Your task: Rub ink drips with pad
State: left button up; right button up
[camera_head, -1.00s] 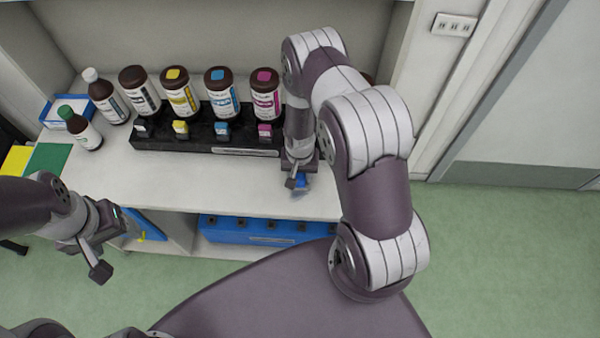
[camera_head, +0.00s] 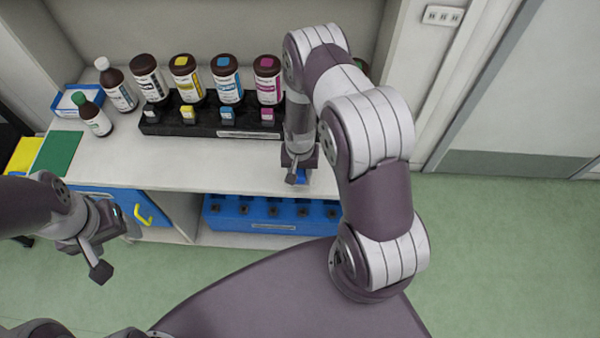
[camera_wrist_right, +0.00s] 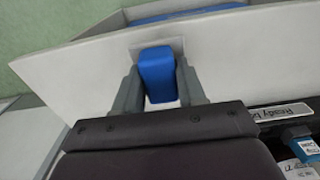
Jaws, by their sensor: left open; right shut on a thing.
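My right gripper (camera_head: 299,172) is shut on a blue pad (camera_wrist_right: 157,72), which it holds at the front part of the white counter (camera_head: 225,178). In the right wrist view the pad sits between the two fingers. A faint grey patch (camera_wrist_right: 176,46) shows on the white surface around it; I cannot tell if it is ink. In the head view only a bit of the pad shows below the fingers. Contact with the counter is not clear. My left gripper (camera_head: 108,250) is open and empty, in front of the counter at the left.
A black rack (camera_head: 190,128) with several brown ink bottles (camera_head: 186,80) stands at the counter's back. Loose bottles (camera_head: 95,118), a blue tray (camera_head: 66,101) and a green sheet (camera_head: 57,153) are at the left. A blue case (camera_head: 270,215) sits on the shelf below.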

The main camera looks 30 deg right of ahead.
aim_at(300, 170)
jog(key=shift+w+d+r, duration=0.1)
jog(key=shift+w+r, duration=0.05)
jog(key=shift+r, duration=0.45)
jog(key=shift+s+r+p, duration=0.25)
jog(key=shift+r+p, duration=0.8)
jog(key=shift+r, duration=0.2)
jog(key=shift+w+r+p, duration=0.1)
jog(key=shift+r+p, duration=0.2)
jog(key=shift+r, duration=0.15)
